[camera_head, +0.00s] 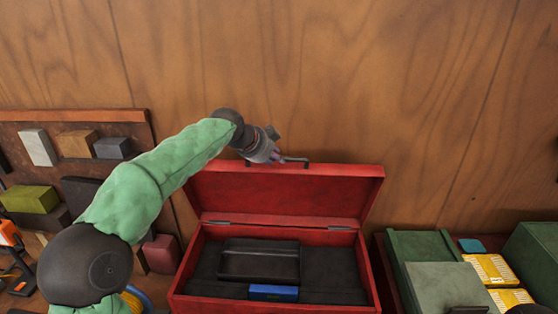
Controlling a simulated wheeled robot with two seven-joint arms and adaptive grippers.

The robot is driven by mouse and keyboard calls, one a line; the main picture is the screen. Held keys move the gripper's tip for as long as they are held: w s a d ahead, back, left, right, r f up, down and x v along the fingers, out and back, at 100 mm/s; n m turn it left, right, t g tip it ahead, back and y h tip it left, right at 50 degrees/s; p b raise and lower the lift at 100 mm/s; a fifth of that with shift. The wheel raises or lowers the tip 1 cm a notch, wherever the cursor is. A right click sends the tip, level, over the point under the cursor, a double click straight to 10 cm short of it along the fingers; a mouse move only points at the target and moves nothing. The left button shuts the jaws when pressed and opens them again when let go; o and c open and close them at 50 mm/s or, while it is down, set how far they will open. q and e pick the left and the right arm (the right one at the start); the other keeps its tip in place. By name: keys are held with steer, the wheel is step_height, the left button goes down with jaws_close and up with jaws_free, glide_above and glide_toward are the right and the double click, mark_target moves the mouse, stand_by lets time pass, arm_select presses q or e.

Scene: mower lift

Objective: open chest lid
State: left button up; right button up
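The red chest (187,284) stands open in the head view, at the lower middle. Its lid (300,195) is raised, standing up from the two hinges at the back, with its inner side facing me. A dark handle (296,160) sits on the lid's top edge. My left gripper (274,150) is at the left part of this handle, at the end of the green-sleeved arm from the left. Its fingers are small and partly hidden, so I cannot tell whether they grip the handle. My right gripper is not in view.
Inside the chest are a black tray (259,262) and a blue block (273,293). Green boxes (418,246) and yellow packs (490,269) stand close on the right. A rack with blocks (78,144) is at the left. A wooden wall (330,70) rises behind the lid.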

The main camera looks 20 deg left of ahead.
arm_select(q)
steer(key=v, duration=0.7)
steer(key=shift+s+r, duration=0.2)
steer(key=shift+s, duration=0.1)
steer(key=shift+a, duration=0.1)
